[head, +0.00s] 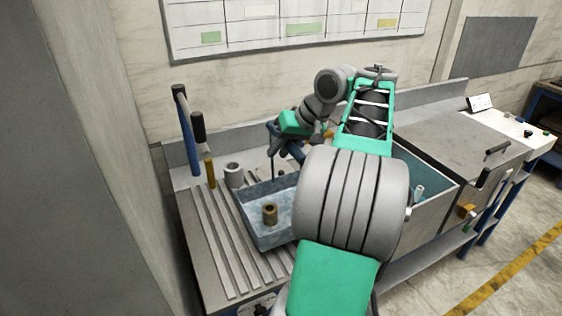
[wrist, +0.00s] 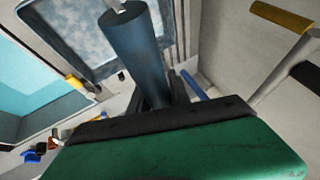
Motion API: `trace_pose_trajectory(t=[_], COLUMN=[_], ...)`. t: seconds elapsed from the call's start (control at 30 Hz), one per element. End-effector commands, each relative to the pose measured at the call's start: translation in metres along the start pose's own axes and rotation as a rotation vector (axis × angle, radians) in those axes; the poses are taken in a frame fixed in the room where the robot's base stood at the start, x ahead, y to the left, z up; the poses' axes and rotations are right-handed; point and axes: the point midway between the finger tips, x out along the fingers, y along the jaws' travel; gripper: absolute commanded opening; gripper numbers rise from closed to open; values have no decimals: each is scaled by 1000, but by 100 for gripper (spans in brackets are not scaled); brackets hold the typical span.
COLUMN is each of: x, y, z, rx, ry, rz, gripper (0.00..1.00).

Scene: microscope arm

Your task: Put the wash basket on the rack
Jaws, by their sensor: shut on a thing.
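The wash basket (head: 252,194) is a shallow blue-grey tray with a raised blue handle, over the ribbed draining rack (head: 215,245) in the head view. I cannot tell whether its bottom touches the ribs. A brass cylindrical part (head: 270,214) stands in it. My gripper (head: 280,142) is at the handle above the basket's back side, partly hidden by my arm. In the wrist view, the thick blue handle (wrist: 135,50) lies at my gripper (wrist: 155,98), with the basket (wrist: 82,22) beyond it. My gripper is shut on this handle. My arm hides the basket's right side.
A teal-lined tank (head: 432,172) stands right of the basket. A grey cup (head: 233,175) stands behind the basket. Ribbed surface shows clear at the left and front.

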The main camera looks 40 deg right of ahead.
Motion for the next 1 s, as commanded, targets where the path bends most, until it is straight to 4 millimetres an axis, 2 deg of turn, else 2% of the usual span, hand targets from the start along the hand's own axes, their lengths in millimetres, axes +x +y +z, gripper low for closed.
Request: trace_pose_trajectory(t=[0.23, 0.5, 0.53, 0.77, 1.0], x=[26, 30, 31, 31, 30], y=[11, 12, 13, 12, 12], z=[10, 11, 13, 12, 12], rx=[0, -1, 2, 1, 1], ry=[2, 3, -1, -1, 0], rz=[0, 1, 0, 0, 0], gripper=[0, 0, 26, 45, 45])
